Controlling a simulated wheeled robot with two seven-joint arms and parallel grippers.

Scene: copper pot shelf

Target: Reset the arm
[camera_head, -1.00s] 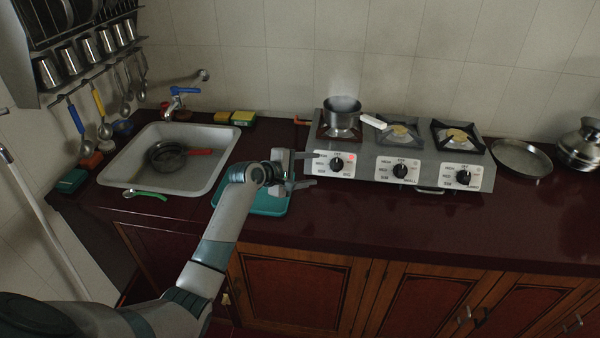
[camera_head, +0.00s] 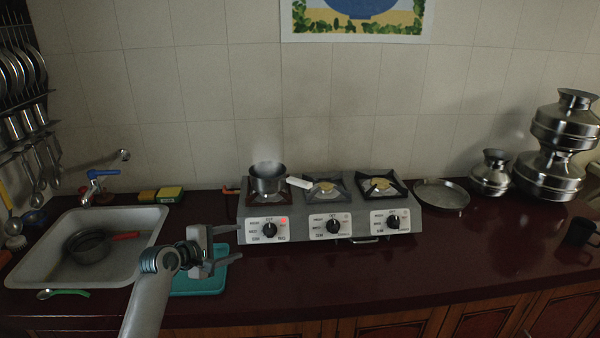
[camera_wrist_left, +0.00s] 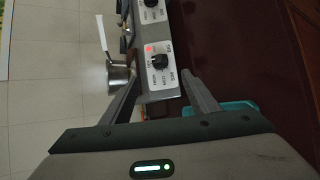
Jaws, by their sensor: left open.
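My left gripper (camera_head: 232,245) is open and empty in the head view, in front of the left end of the stove (camera_head: 330,228) and above a teal tray (camera_head: 200,284). In the left wrist view its two fingers (camera_wrist_left: 158,95) are spread, with a stove knob (camera_wrist_left: 160,62) and a red light showing beyond them. A steaming pot (camera_head: 267,180) with a white handle sits on the left burner. It also shows in the left wrist view (camera_wrist_left: 118,76). My right gripper is not in view.
The sink (camera_head: 88,248) at the left holds a pan (camera_head: 88,246) with a red handle. Sponges (camera_head: 168,194) lie behind it. A plate (camera_head: 442,195) and metal pots (camera_head: 552,165) stand at the right. The front right counter is mostly clear.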

